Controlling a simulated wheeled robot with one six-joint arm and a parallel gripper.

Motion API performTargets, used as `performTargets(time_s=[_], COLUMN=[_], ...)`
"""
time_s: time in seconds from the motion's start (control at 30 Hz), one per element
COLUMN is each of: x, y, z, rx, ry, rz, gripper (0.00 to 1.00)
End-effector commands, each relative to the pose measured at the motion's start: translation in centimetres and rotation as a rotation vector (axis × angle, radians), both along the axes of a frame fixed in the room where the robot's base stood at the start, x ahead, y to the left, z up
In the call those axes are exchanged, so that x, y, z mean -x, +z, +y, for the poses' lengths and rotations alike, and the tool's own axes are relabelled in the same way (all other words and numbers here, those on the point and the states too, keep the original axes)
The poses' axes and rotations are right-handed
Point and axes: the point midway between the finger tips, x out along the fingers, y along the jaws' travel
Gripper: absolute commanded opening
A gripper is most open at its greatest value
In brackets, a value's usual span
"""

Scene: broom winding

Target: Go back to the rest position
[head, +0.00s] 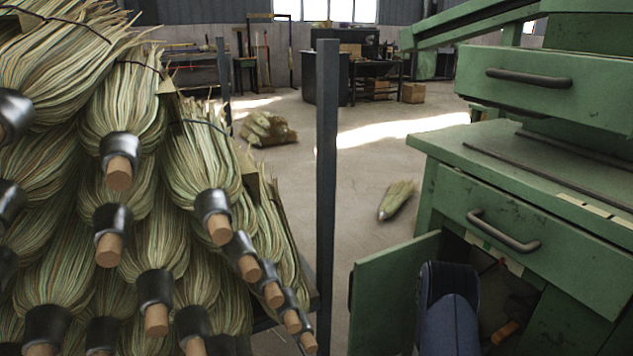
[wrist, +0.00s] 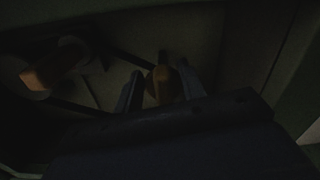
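My arm (head: 448,315) reaches into the open lower compartment of the green cabinet (head: 500,195). My gripper (wrist: 160,88) is hidden in the head view. In the dark wrist view its two fingers stand apart, with a brown wooden piece (wrist: 161,84) between them. Narrow dark gaps seem to separate the fingers from the piece, so it looks open. Another wooden end with a dark ring (wrist: 48,70) lies to the left in the wrist view.
The green cabinet door (head: 392,293) stands open left of my arm. A dark post (head: 326,190) and a rack of stacked broom heads (head: 150,200) are further left. A broom head (head: 397,199) lies on the floor. Floor between post and cabinet is mostly clear.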

Motion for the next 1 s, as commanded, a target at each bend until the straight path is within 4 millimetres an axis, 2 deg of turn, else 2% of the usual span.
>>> performTargets(time_s=[0.03, 0.37, 1.0], x=[0.01, -0.09, 0.15], y=[0.55, 0.48, 0.33], z=[0.03, 0.08, 0.53], rx=[0.015, 0.088, 0.098], ry=[0.000, 0.000, 0.003], rz=[0.039, 0.215, 0.256], gripper=[0.38, 0.38, 0.38])
